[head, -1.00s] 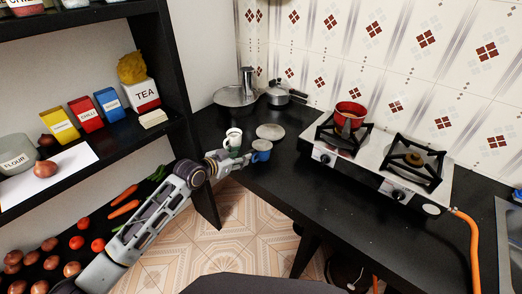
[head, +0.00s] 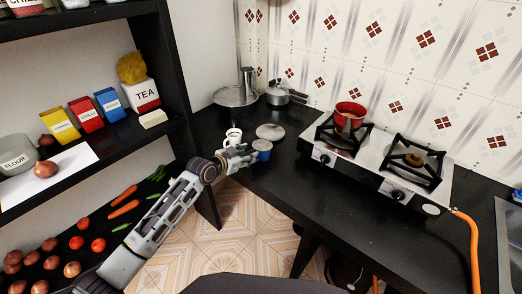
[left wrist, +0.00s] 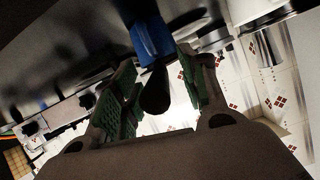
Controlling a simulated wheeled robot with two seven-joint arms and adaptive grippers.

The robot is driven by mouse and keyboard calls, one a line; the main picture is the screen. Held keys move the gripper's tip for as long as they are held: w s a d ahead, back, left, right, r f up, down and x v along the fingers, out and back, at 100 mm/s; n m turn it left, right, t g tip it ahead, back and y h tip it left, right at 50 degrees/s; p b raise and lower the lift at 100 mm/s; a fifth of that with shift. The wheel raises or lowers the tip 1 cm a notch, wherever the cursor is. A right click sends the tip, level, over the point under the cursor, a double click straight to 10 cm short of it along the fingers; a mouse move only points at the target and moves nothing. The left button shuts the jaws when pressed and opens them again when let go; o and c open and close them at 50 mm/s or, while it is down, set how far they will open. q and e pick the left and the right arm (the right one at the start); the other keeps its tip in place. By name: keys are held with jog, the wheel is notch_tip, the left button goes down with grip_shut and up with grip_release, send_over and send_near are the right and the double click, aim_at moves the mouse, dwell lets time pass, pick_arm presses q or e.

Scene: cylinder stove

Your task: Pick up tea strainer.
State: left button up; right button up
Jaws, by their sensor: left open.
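A blue cup (head: 262,146) stands near the counter's left front edge. It also shows upside down in the left wrist view (left wrist: 152,40). A dark, rounded, handle-like piece (left wrist: 155,92) lies between my left fingers in that view, in line with the blue cup. It may be the tea strainer's handle, but I cannot tell for sure. The strainer's bowl is not clearly visible. My left gripper (head: 244,157) is open just left of the blue cup. Its green-padded fingers (left wrist: 157,80) stand apart on either side of the dark piece. My right gripper is not in view.
A white mug (head: 233,136) stands close behind my left gripper. A round flat disc (head: 270,131) lies behind the blue cup. Pans (head: 236,97) are at the back. A stove (head: 378,157) with a red pot (head: 350,114) is right. A shelf (head: 150,130) stands left.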

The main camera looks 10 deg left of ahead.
pick_arm(q)
jog(key=shift+w+d+f, duration=0.2)
jog(key=shift+w+d, duration=0.05)
jog(key=shift+w, duration=0.1)
dwell(0.3)
grip_shut()
